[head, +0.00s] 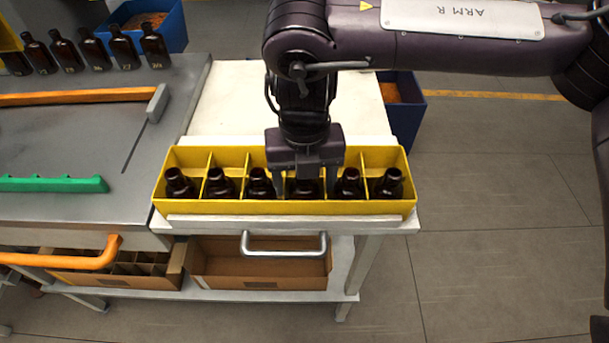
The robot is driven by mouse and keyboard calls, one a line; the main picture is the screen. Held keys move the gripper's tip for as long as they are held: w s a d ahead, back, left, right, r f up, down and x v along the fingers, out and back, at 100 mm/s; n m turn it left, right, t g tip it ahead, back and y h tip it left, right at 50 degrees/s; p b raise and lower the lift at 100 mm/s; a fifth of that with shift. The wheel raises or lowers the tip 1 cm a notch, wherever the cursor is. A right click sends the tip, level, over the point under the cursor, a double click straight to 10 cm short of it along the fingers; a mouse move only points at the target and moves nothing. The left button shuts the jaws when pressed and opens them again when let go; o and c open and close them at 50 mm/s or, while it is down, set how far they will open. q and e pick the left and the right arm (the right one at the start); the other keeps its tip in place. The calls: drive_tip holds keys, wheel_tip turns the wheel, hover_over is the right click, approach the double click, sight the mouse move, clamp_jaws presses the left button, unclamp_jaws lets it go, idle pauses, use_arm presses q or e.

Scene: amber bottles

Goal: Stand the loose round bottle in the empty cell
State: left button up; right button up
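A yellow divided crate (290,207) stands at the front of the white table, with a row of dark amber bottles in its front cells. My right gripper (305,192) comes down from above into the crate, at the fourth cell from the left. Its fingers straddle a dark round bottle (305,187) there, which looks upright and level with the others. The gripper hides its top, and I cannot tell whether the fingers grip it or stand clear. Neighbouring bottles stand to the left (260,184) and right (350,184). No empty front cell shows. My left gripper is out of view.
Several amber bottles (65,52) stand on the grey bench at the back left. The bench also carries an orange bar (75,97) and a green bar (55,184). Blue bins (172,25) stand behind. The white table top (235,100) behind the crate is bare.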

drive_tip(key=shift+o, duration=0.5)
drive_tip(key=shift+r, duration=0.25)
wheel_tip(320, 180, up, 7)
drive_tip(key=shift+r, duration=0.2)
drive_tip(key=shift+f, duration=0.1)
